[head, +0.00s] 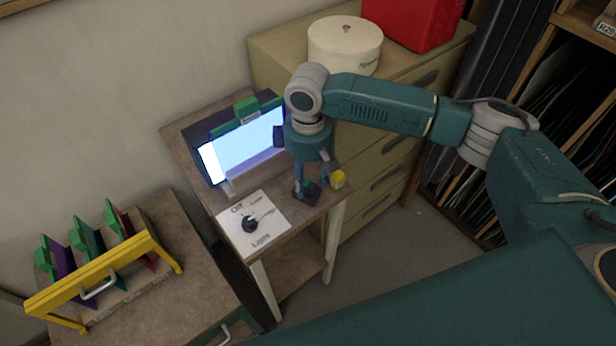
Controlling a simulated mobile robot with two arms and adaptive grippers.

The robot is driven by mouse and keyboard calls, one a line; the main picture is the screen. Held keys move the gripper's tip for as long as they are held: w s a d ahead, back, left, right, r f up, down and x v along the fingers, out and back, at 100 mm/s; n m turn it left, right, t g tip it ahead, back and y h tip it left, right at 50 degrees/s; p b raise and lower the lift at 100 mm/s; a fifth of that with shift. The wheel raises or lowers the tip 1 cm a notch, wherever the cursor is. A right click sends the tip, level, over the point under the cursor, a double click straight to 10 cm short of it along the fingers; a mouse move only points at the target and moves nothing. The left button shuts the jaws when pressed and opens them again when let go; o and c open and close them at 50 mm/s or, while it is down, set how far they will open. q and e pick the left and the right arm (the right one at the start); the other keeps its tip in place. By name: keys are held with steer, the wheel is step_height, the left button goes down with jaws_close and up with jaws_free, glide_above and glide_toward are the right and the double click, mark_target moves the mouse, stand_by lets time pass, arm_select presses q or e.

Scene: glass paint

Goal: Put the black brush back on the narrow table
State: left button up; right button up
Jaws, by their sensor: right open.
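The narrow table (302,228) stands in the middle of the view and bears a lit box and a white panel. My right gripper (319,187) points down over the table's right part, in front of the lit box. It is open. A small dark piece (306,193) and a small yellow piece (337,179) show at its fingertips. I cannot tell whether these are finger parts or separate things. I cannot make out the black brush with certainty; the gripper hides part of the tabletop. My left gripper is not in view.
The lit box (213,160) has a dark frame and a green clip on top. The white panel (270,208) carries a black knob (250,223). A yellow rack (95,272) with green-topped pieces stands at left. Drawers, a round tin (345,48) and a red box (412,20) are behind.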

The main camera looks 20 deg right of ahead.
mark_target(308, 181)
step_height(308, 181, up, 12)
steer(key=b, duration=0.2)
steer(key=shift+r+b, duration=0.15)
steer(key=shift+b, duration=0.15)
stand_by(0.4)
